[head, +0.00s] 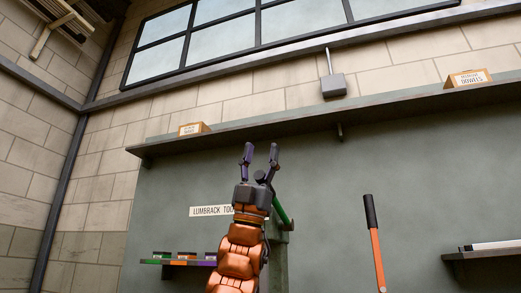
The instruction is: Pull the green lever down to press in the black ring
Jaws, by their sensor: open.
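The green lever (282,211) shows as a short slanted bar just behind and to the right of my gripper's wrist. It meets a grey-green upright body (279,258), which seems to be the press and is partly hidden by my orange arm. My gripper (261,148) points upward, with its two fingers spread apart and nothing between them. Its fingertips are above the lever in the picture; I cannot tell how far apart they are in depth. The black ring is not in view.
A long shelf (300,124) crosses the wall above, carrying small boxes (194,128). A low shelf at left holds coloured items (187,254). An orange rod with a black grip (375,240) stands at right. Another shelf (487,253) is at far right.

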